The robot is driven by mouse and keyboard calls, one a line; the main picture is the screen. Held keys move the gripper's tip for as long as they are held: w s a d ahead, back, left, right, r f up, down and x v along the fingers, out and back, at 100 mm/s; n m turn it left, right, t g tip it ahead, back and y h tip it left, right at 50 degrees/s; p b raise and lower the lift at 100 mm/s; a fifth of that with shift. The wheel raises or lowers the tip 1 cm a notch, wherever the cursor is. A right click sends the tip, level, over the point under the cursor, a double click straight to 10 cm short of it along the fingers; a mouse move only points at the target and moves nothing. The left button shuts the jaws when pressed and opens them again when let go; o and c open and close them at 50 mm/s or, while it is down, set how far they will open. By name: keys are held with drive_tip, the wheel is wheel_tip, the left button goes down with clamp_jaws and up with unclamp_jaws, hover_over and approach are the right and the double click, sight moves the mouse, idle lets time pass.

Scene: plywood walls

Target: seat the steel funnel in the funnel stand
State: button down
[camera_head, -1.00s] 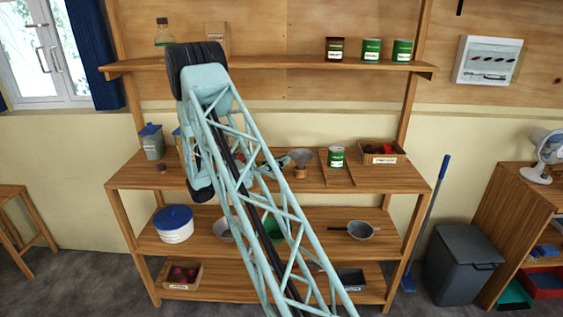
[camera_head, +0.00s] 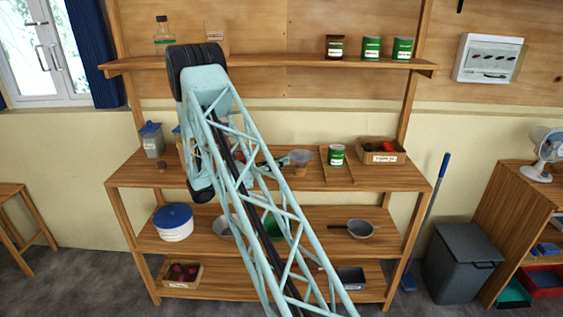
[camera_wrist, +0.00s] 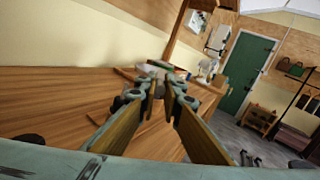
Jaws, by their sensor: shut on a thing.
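The grey steel funnel (camera_head: 300,155) is upright, wide mouth up, over the middle of the shelving unit's top board in the head view. The small orange-brown funnel stand (camera_head: 300,171) is directly under it, and the funnel's lower part overlaps it. I cannot tell whether the funnel rests fully on the stand. My gripper (camera_head: 284,162) reaches in from the left and is shut on the funnel's side; my arm hides part of it. In the wrist view my gripper's fingers (camera_wrist: 164,88) converge near the funnel, which is mostly hidden behind them.
A green-labelled can (camera_head: 336,156) stands on a wooden tray (camera_head: 347,177) just right of the funnel. A labelled wooden box (camera_head: 382,158) is farther right. A blue-lidded jar (camera_head: 152,140) stands at the left. An upper shelf (camera_head: 290,63) with cans runs behind.

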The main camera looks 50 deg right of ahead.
drive_tip(key=shift+f, duration=0.2)
idle(0.6)
drive_tip(key=c, duration=2.7)
unclamp_jaws()
drive_tip(key=shift+a, duration=0.15)
drive_tip(key=shift+v, duration=5.9)
drive_tip(key=shift+w+f, duration=0.1)
